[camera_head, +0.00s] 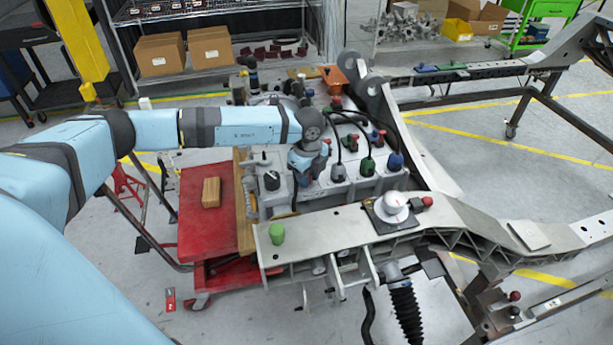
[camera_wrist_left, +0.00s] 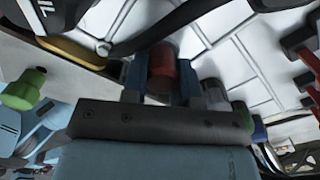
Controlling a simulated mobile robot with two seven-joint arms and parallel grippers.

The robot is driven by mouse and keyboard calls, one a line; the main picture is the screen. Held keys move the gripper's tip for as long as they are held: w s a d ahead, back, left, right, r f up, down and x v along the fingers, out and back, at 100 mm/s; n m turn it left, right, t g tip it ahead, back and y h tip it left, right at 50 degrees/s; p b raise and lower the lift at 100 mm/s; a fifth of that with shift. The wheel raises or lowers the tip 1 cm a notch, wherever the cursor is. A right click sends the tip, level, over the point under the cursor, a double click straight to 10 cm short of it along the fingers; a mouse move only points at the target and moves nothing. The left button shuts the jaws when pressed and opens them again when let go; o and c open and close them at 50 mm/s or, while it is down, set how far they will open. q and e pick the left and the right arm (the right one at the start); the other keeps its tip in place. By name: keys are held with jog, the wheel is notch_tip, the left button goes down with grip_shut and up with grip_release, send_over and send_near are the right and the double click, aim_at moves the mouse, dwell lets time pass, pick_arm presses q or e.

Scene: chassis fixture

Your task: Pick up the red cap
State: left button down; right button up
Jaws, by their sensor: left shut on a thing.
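The red cap (camera_wrist_left: 160,62) sits between the two blue fingers of my left gripper (camera_wrist_left: 161,80) in the left wrist view. The fingers are shut on its sides. In the head view my left gripper (camera_head: 306,172) points down at the grey machine block (camera_head: 345,190) on the chassis fixture. The arm and gripper largely hide the held cap there, and I cannot tell whether it is clear of the block. My right gripper is in neither view.
Dark, green and blue capped fittings with black hoses (camera_head: 367,164) crowd the block just right of the gripper. A green cap (camera_head: 277,233) and a white round part (camera_head: 395,203) stand on the front beam. A red cart (camera_head: 205,235) with a wooden block (camera_head: 211,192) is at left.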

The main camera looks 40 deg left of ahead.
pick_arm(q)
notch_tip(320, 180, up, 20)
jog(key=b, duration=0.1)
dwell(0.6)
